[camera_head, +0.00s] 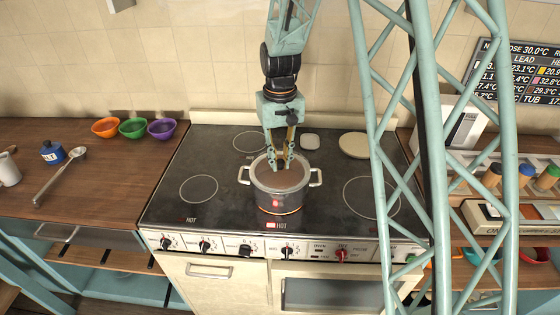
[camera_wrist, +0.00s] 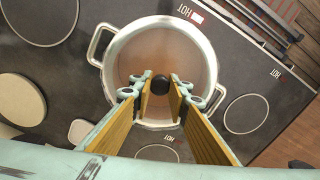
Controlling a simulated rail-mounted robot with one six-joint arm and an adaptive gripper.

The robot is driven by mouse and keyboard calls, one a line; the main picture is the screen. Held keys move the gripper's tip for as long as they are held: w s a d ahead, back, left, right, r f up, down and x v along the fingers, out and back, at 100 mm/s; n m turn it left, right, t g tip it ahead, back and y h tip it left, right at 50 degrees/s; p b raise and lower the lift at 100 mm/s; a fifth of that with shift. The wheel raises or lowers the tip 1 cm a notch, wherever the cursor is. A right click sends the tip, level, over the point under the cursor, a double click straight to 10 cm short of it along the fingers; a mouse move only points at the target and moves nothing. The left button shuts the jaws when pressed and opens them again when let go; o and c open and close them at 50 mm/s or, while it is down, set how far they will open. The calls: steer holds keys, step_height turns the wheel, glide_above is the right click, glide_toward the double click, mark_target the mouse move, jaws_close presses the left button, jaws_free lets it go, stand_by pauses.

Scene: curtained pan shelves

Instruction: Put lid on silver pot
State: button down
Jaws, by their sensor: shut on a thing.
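The silver pot (camera_head: 279,203) stands on the front middle of the stove, with a handle on each side. In the wrist view I look down on its round rim (camera_wrist: 116,51). A black knob (camera_wrist: 160,84) sits between my fingertips over the middle of the pot. It seems to belong to a see-through lid whose brownish surface (camera_wrist: 168,50) fills the rim circle. My gripper (camera_head: 282,163) points down over the pot and is shut on the knob. I cannot tell whether the lid rests fully on the rim or sits slightly above it.
A round cream disc (camera_head: 355,145) and a small white piece (camera_head: 309,141) lie at the back of the stove (camera_head: 220,215). Orange (camera_head: 106,127), green (camera_head: 133,128) and purple (camera_head: 162,129) bowls stand on the left counter, with a ladle (camera_head: 58,176). A jar rack is at right.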

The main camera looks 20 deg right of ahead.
steer(key=c, duration=2.4)
jaws_free()
steer(key=shift+f, duration=0.1)
steer(key=shift+r, duration=6.05)
